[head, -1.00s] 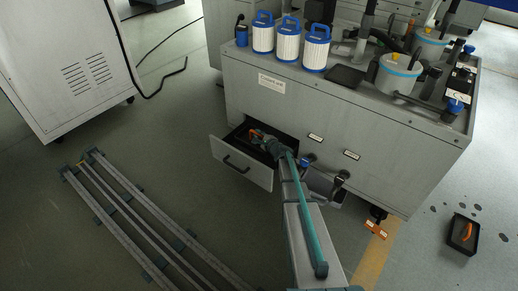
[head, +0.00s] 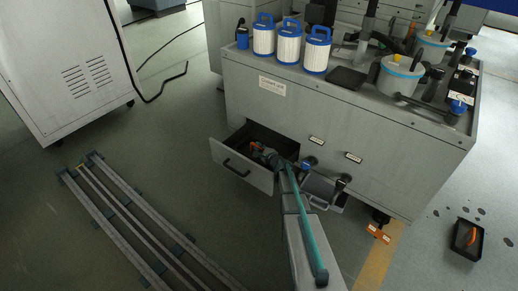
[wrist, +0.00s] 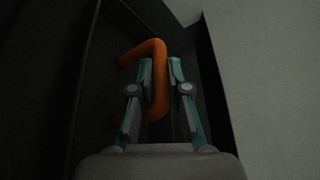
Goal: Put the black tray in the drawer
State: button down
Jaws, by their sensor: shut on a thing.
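The drawer (head: 240,170) of the grey cabinet stands open, its inside dark. My gripper (head: 261,153) is down inside the drawer opening, shut on the orange handle (wrist: 157,80) of a black tray (wrist: 95,90). The orange handle also shows in the head view (head: 253,146). Dark tray and drawer surfaces blend there, and my arm covers part of them, so I cannot tell whether the tray touches the drawer floor. A second black tray (head: 475,249) with an orange handle lies on the floor at the far right.
The cabinet (head: 350,130) carries white filters with blue caps (head: 289,44), a flat black plate (head: 346,78) and a pot (head: 397,75) on top. Rails (head: 120,215) lie on the floor at left.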

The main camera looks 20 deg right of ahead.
jog(key=shift+f+b, duration=0.5)
jog(key=shift+b, duration=0.1)
jog(key=c, duration=1.1)
grip_release()
jog(key=shift+c, duration=0.2)
jog(key=shift+r, duration=0.2)
jog(key=shift+r+p, duration=0.6)
jog(key=shift+p, duration=0.45)
jog(key=p+v, duration=0.1)
jog(key=v, duration=1.1)
jog(key=shift+f, duration=0.1)
jog(key=shift+p, duration=0.3)
